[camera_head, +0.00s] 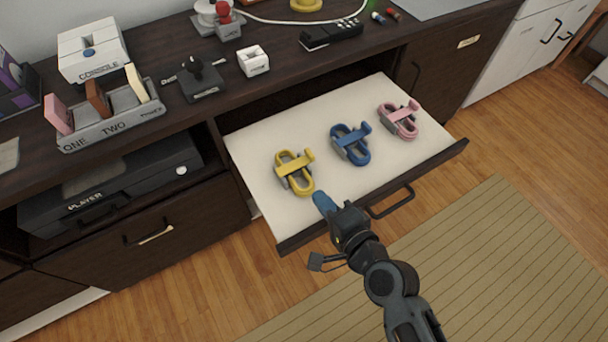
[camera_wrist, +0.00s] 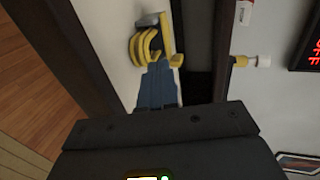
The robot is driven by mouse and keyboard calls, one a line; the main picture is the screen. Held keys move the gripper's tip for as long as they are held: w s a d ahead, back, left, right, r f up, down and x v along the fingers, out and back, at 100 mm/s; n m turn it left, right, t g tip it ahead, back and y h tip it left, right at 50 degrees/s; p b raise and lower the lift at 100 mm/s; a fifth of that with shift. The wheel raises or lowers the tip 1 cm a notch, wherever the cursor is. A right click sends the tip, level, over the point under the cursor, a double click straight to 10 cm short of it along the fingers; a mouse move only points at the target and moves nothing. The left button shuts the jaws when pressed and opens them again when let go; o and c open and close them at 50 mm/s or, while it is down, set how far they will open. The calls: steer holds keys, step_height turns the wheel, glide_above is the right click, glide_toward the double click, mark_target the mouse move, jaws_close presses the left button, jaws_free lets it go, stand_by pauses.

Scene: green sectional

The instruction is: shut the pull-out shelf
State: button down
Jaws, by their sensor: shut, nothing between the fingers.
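The pull-out shelf (camera_head: 262,196) is a white board with a dark front edge, and it stands pulled out from the dark cabinet. A dark bar handle (camera_head: 391,202) shows just below its front edge. On the shelf lie a yellow clamp-like item (camera_head: 297,186), a blue one (camera_head: 354,158) and a pink one (camera_head: 411,122). My gripper (camera_head: 322,202), with blue fingers, is shut and empty over the shelf's front part, close to the yellow item. The wrist view shows the blue fingers (camera_wrist: 157,85) pointing at the yellow item (camera_wrist: 146,47); I cannot tell if they touch.
A player box (camera_head: 110,190) sits in the open bay at left. The cabinet top holds a slotted holder (camera_head: 112,122), a joystick (camera_head: 199,80) and a dark remote (camera_head: 331,35). A striped rug (camera_head: 480,270) covers the floor at lower right.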

mark_target(295, 167)
steer(key=x, duration=0.5)
steer(key=r+x, duration=0.1)
steer(key=x, duration=0.2)
steer(key=shift+w+a, duration=0.1)
steer(key=shift+w, duration=0.05)
steer(key=shift+r, duration=0.1)
